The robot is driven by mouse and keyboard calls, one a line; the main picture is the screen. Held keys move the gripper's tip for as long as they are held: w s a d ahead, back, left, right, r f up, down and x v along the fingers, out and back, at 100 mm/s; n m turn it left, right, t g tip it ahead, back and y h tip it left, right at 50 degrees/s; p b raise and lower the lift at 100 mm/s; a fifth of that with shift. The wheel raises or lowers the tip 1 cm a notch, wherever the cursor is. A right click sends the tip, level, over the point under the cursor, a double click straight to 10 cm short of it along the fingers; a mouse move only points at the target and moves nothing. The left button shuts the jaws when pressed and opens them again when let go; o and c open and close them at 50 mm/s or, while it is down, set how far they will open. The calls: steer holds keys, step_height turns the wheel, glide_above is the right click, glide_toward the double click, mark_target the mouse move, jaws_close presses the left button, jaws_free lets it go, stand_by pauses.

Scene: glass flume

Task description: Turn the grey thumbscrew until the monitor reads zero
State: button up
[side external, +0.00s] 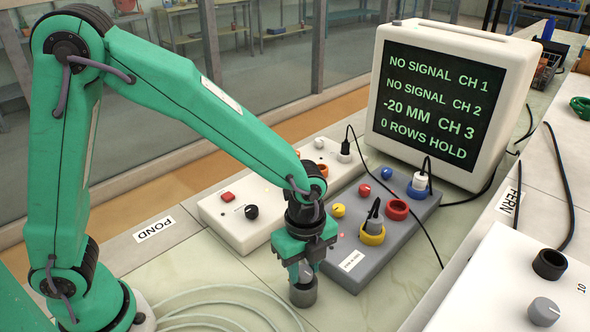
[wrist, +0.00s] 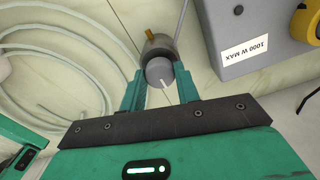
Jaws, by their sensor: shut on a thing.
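The monitor (side external: 450,90) stands at the back and reads "NO SIGNAL CH 1", "NO SIGNAL CH 2", "-20 MM CH 3" and "0 ROWS HOLD". My gripper (side external: 306,264) points down in front of the grey box and is shut on the grey thumbscrew. In the wrist view the thumbscrew (wrist: 160,72) sits between the two green fingers, with a white line on its top pointing toward the lower right. It sits on a darker grey round body (side external: 303,295) with a brass stub (wrist: 150,36). My fingers partly hide the thumbscrew in the side view.
Close behind is a grey box (side external: 352,262) with coloured sockets and knobs, labelled "1000 W MAX" in the wrist view. A white box (side external: 225,208) stands left of it. Another grey knob (side external: 543,311) is on the right white box. Pale coiled tubing (side external: 215,305) lies left of my gripper.

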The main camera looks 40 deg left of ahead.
mark_target(304, 270)
steer(key=n, duration=0.4)
steer(key=shift+n, duration=2.2)
steer(key=o, duration=1)
steer(key=shift+c, duration=0.2)
steer(key=shift+r, duration=3.95)
